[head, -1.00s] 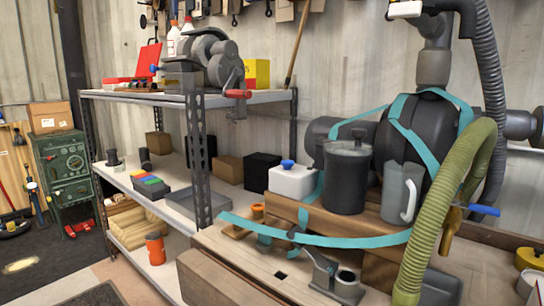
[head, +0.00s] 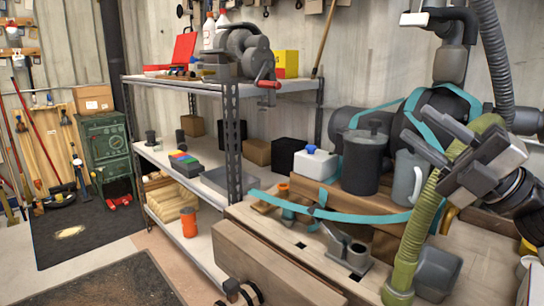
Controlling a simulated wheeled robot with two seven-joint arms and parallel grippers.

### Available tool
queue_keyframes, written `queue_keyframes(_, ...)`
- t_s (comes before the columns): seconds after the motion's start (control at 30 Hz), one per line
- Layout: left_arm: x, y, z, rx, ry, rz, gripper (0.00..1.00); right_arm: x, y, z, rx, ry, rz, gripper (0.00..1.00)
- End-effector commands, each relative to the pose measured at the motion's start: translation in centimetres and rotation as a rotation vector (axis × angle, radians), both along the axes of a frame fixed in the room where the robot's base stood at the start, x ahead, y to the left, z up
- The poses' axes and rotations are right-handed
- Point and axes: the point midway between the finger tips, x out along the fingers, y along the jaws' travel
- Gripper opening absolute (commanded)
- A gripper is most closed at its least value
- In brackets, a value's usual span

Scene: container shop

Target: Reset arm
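My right gripper (head: 437,138) is grey and enters from the right edge in the head view. Its two fingers point up and left with a gap between them, and I see nothing held. In the picture it overlaps the green ribbed hose (head: 416,236) and sits just right of the grey mug (head: 408,178); I cannot tell whether it touches either. My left gripper is not in view.
A wooden workbench (head: 268,238) holds a dark lidded canister (head: 364,162), a white box (head: 316,165) and a teal strap (head: 350,217). A metal shelf (head: 232,130) stands left of it. Open floor with a dark mat (head: 85,235) lies at the left.

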Motion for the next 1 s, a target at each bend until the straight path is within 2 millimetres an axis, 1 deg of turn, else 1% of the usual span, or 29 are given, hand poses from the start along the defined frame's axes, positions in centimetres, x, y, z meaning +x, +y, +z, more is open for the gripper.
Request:
queue_keyframes(0.03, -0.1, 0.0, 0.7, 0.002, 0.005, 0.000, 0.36, 1.1, 0.6, -3.5, 0.152, 0.144, 0.001, 0.31)
queue_keyframes(0.07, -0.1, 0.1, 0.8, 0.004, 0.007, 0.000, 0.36, 1.5, 0.7, -5.6, 0.233, 0.222, -0.010, 0.31)
queue_keyframes(0.1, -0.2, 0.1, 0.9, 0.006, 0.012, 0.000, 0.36, 2.0, 0.9, -8.6, 0.342, 0.336, -0.033, 0.31)
queue_keyframes(0.17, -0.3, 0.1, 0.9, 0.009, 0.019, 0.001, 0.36, 2.1, 1.3, -13.1, 0.484, 0.503, -0.074, 0.31)
queue_keyframes(0.2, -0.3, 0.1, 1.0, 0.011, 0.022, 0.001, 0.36, 1.9, 1.5, -16.2, 0.566, 0.611, -0.107, 0.31)
queue_keyframes(0.23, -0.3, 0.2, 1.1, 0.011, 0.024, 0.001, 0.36, 1.5, 1.8, -18.4, 0.622, 0.693, -0.130, 0.31)
queue_keyframes(0.27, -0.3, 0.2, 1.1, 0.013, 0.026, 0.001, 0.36, 1.0, 2.1, -20.6, 0.675, 0.773, -0.157, 0.31)
queue_keyframes(0.3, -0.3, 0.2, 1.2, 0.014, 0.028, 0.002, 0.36, 0.2, 2.6, -23.5, 0.740, 0.880, -0.191, 0.31)
queue_keyframes(0.37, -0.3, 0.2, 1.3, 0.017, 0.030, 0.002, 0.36, -1.6, 3.5, -27.7, 0.827, 1.038, -0.244, 0.31)
queue_keyframes(0.4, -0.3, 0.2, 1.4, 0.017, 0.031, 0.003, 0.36, -3.1, 4.3, -30.3, 0.878, 1.141, -0.278, 0.31)
queue_keyframes(0.47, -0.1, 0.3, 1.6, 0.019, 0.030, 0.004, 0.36, -5.4, 5.5, -33.7, 0.946, 1.288, -0.326, 0.31)
queue_keyframes(0.5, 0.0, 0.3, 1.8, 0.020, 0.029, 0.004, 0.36, -7.1, 6.3, -35.6, 0.983, 1.380, -0.356, 0.31)
queue_keyframes(0.6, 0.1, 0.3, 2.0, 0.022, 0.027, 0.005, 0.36, -11.1, 8.3, -39.3, 1.055, 1.574, -0.414, 0.31)
queue_keyframes(0.7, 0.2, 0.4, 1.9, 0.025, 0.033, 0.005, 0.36, -14.0, 9.9, -41.3, 1.098, 1.705, -0.451, 0.31)
queue_keyframes(0.73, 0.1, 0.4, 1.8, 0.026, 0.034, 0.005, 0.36, -14.7, 10.2, -41.7, 1.107, 1.735, -0.458, 0.31)
queue_keyframes(0.83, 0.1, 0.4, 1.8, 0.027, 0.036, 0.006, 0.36, -15.9, 10.9, -42.5, 1.122, 1.791, -0.472, 0.31)
queue_keyframes(1.0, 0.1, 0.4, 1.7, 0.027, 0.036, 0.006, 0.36, -16.2, 11.0, -42.7, 1.124, 1.803, -0.476, 0.31)
